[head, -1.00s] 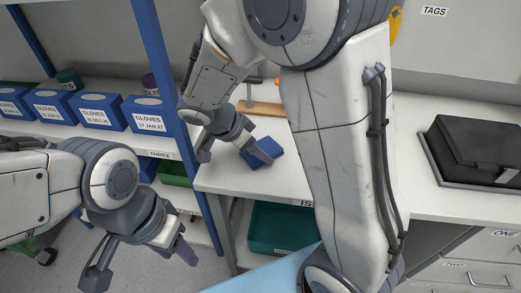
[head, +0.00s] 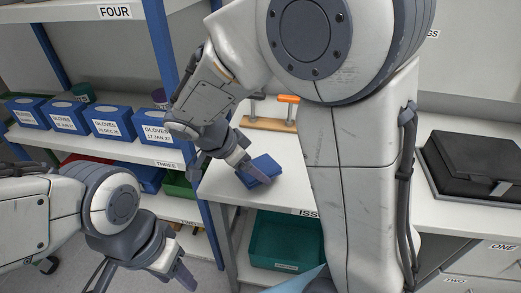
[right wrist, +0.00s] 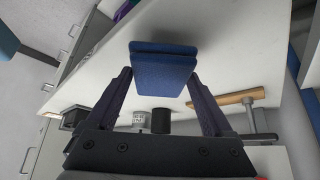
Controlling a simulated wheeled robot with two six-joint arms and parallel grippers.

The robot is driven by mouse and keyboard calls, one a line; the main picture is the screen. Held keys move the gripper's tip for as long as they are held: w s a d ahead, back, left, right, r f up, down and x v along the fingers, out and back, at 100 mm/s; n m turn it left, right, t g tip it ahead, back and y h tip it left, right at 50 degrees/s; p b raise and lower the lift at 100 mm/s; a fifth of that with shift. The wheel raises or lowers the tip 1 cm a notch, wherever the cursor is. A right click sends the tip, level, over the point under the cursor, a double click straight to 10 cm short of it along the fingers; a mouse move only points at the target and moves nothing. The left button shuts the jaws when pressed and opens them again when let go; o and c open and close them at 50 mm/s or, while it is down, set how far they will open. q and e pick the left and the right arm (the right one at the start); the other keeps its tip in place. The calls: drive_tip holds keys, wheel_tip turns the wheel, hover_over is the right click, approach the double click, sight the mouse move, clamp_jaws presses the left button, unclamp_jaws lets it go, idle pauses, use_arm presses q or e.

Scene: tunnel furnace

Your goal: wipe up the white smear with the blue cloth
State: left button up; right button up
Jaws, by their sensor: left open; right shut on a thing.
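The blue cloth (head: 264,168) is a folded pad over the white bench top (head: 228,188), near its left front part. My right gripper (head: 243,166) is shut on it. In the right wrist view the cloth (right wrist: 165,72) sits between the two fingers of my right gripper (right wrist: 165,88). I cannot tell whether the cloth touches the bench. I cannot make out the white smear in either view; my right arm hides much of the bench. My left gripper (head: 140,279) is open and empty, low at the left, in front of the shelves.
Blue glove boxes (head: 111,122) line a shelf at the left, behind a blue post (head: 163,40). A wooden block (head: 268,124) with an orange-handled tool (head: 288,98) stands at the bench's back. A green bin (head: 285,240) is below. A black case (head: 475,158) lies on the right.

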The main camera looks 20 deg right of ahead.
drive_tip(key=shift+r+p, duration=1.2)
drive_tip(key=shift+r, duration=1.05)
drive_tip(key=shift+d+f, duration=0.1)
